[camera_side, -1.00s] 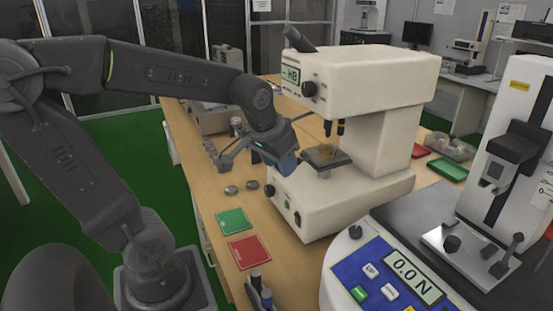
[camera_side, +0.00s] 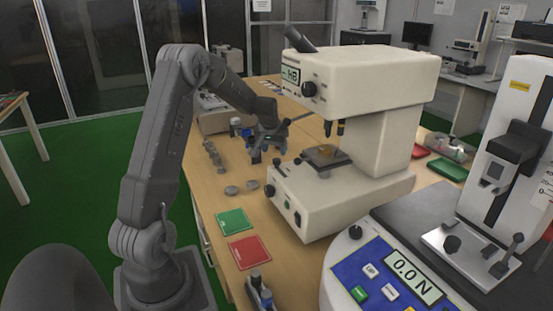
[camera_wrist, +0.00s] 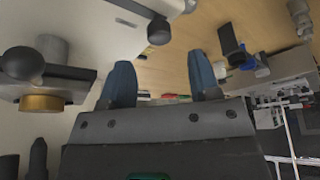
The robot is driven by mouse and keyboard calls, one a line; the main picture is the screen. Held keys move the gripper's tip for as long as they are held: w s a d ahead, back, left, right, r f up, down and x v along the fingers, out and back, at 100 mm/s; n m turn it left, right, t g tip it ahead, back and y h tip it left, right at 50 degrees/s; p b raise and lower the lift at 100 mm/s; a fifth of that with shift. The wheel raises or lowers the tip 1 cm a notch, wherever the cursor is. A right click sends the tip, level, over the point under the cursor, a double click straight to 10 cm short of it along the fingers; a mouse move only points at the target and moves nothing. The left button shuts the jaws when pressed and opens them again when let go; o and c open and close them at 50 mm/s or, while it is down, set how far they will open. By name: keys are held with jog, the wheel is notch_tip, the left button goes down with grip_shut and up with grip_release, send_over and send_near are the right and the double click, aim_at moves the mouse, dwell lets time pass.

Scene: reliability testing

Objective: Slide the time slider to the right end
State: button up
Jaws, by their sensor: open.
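My gripper (camera_side: 268,152) is over the bench, just left of the cream hardness tester (camera_side: 365,75). In the wrist view my gripper (camera_wrist: 164,80) shows two blue fingers spread apart with nothing between them. The tester's front lower panel (camera_side: 288,207) carries a dark knob (camera_side: 270,190) and a green button. In the wrist view a dark round knob (camera_wrist: 158,31) stands out from the cream body, beyond the fingers. I cannot make out which control is the time slider, or its position.
Small metal discs (camera_side: 231,190) and other small parts lie on the bench left of the tester. A green card (camera_side: 233,221) and a red card (camera_side: 248,251) lie in front. A force tester (camera_side: 400,270) stands at the right. A grey box (camera_side: 212,118) is behind.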

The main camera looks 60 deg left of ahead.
aim_at(277, 159)
jog(key=shift+x, duration=2.75)
jog(key=shift+c, duration=0.3)
grip_shut()
